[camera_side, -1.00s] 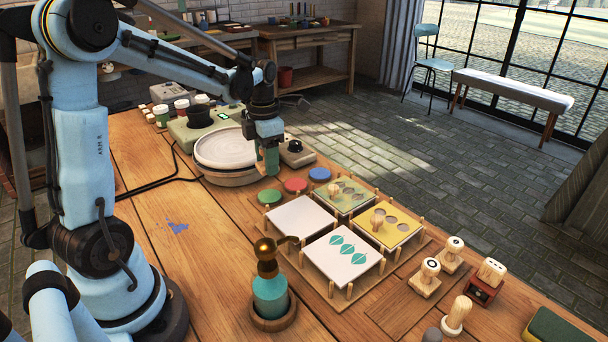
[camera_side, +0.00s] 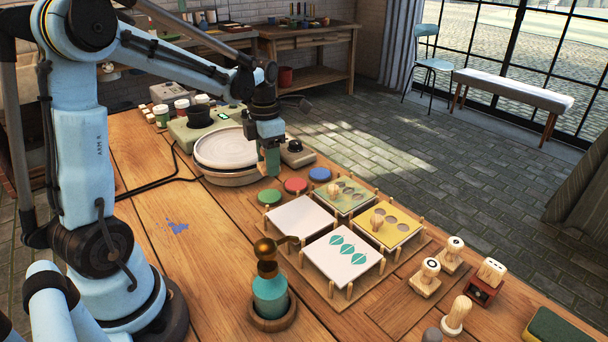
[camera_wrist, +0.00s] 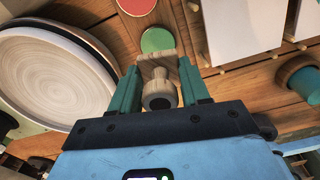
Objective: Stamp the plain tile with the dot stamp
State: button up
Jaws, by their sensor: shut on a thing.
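My gripper (camera_side: 271,172) is above the table at the right edge of the round plate. In the wrist view its teal fingers (camera_wrist: 159,72) are shut on a wooden stamp (camera_wrist: 160,88), with a square wooden block and a handle that ends in a dark round mark. I cannot read its stamp face. The plain tile (camera_side: 300,217) is white and blank, raised on pegs to the right of and nearer than the gripper; it also shows in the wrist view (camera_wrist: 243,28). Three coloured pads lie between: green (camera_side: 269,197), red (camera_side: 295,185) and blue (camera_side: 320,174).
Beside the plain tile are a white tile with teal leaves (camera_side: 352,267), a green tile (camera_side: 361,204) and a yellow tile (camera_side: 402,239). A teal bottle (camera_side: 270,295) stands in front. Several stamps (camera_side: 430,268) stand at right.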

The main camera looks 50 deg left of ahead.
aim_at(301, 216)
jog(key=d+r+m, duration=0.2)
jog(key=d+m, duration=0.7)
jog(key=d, duration=0.4)
jog(key=shift+s+a+f, duration=0.1)
jog(key=shift+a+f, duration=0.05)
jog(key=shift+f, duration=1.25)
jog(key=shift+s+a+f, duration=0.1)
jog(key=shift+f, duration=1.3)
jog(key=shift+f, duration=0.6)
jog(key=shift+r, duration=0.1)
notch_tip(301, 216, up, 7)
dwell(0.6)
